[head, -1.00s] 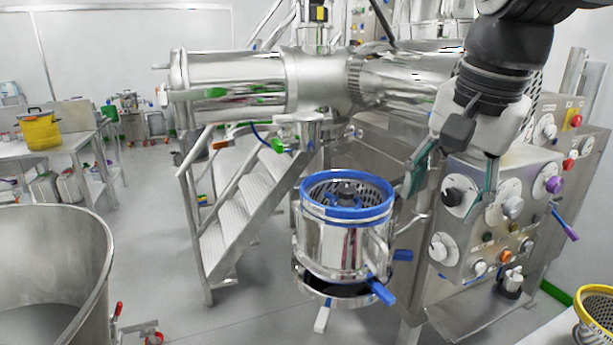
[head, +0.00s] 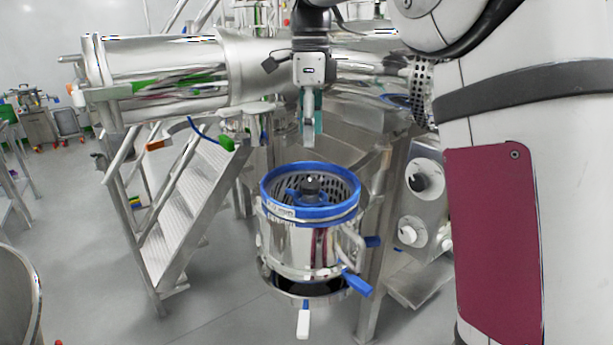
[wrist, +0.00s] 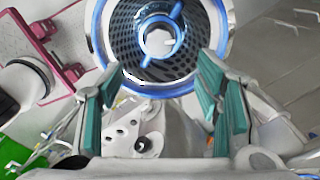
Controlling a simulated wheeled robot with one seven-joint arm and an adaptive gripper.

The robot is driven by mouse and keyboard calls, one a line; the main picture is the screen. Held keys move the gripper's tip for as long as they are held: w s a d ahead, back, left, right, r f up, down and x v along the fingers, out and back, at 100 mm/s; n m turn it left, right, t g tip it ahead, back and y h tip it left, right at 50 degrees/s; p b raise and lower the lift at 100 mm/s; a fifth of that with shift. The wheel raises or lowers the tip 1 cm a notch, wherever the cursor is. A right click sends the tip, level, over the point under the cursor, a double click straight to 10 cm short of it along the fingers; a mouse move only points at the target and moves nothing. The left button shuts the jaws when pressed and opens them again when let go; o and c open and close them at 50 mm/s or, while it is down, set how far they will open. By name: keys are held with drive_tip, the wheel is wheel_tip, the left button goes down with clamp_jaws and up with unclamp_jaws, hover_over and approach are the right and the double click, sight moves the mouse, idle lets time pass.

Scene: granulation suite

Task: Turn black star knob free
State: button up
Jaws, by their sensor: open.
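A black knob (head: 311,186) stands at the centre of the perforated basket inside the blue-rimmed steel mill housing (head: 310,240). In the wrist view the basket (wrist: 120,40) is at the top, with a blue-armed hub (wrist: 160,42) in its middle; the knob's star shape cannot be made out. My gripper (head: 310,138) points down, open and empty, above the housing and apart from the knob. In the wrist view its teal-padded fingers (wrist: 158,85) are spread wide, with the basket beyond them.
A control panel (head: 425,205) with dials stands right of the mill, partly hidden by my arm. A large horizontal steel cylinder (head: 165,75) is behind at left. Steps (head: 185,205) rise left of the mill. Blue handles (head: 357,284) stick out from the housing's lower side.

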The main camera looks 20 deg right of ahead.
sight(310, 183)
wheel_tip(310, 183, down, 11)
drive_tip(key=shift+r+p, duration=0.1)
drive_tip(key=shift+p, duration=0.8)
drive_tip(key=c, duration=1.2)
